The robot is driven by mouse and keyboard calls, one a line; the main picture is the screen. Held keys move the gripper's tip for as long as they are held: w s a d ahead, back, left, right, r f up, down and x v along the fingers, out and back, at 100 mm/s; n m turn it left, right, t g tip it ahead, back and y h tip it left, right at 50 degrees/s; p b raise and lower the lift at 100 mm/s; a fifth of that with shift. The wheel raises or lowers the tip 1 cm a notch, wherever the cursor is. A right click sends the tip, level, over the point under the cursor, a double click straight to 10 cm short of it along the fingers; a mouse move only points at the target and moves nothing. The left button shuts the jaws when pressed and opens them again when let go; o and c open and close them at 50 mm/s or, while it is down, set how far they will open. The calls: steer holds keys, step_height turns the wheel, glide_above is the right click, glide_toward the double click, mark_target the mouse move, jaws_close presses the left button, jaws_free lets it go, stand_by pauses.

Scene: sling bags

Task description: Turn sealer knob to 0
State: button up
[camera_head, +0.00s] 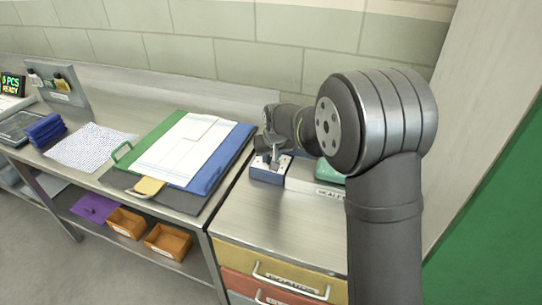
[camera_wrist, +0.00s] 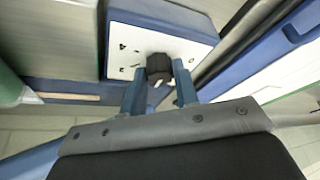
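The sealer's blue control box (camera_head: 268,174) stands on the steel bench top, with a white panel on its upper face. The panel (camera_wrist: 125,40) shows in the wrist view with small dark marks. A black knob (camera_wrist: 158,66) with a pale pointer is on this panel. My gripper (camera_wrist: 159,84) has its two blue-grey fingers on either side of the knob. The fingertips look very close to the knob's sides; I cannot tell whether they press on it. In the head view my gripper (camera_head: 273,155) is over the box, and the knob is hard to make out there.
A blue and green folder with white papers (camera_head: 185,150) lies left of the box. A green object (camera_head: 330,172) and a labelled bar (camera_head: 310,186) are right of it, partly behind my arm. The bench front (camera_head: 265,220) is clear, above drawers (camera_head: 285,275).

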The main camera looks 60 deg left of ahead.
steer(key=shift+c, duration=1)
steer(key=shift+n, duration=0.3)
steer(key=n+g, duration=0.1)
steer(key=n, duration=0.2)
steer(key=shift+w+n+g, duration=0.15)
steer(key=shift+n+g, duration=0.15)
steer(key=n+g, duration=0.1)
steer(key=n, duration=0.3)
steer(key=shift+w+a+n+g+h, duration=0.1)
steer(key=shift+n+g+h, duration=0.2)
steer(key=shift+g, duration=0.1)
steer(key=n+g+h, duration=0.1)
steer(key=n, duration=0.3)
steer(key=shift+w+a+n+g+h, duration=0.15)
steer(key=shift+n+h, duration=0.4)
steer(key=shift+n, duration=0.85)
steer(key=shift+s+a+n+g+h, duration=0.1)
steer(key=shift+n+g+h, duration=0.3)
steer(key=shift+n, duration=1)
steer(key=shift+d, duration=0.1)
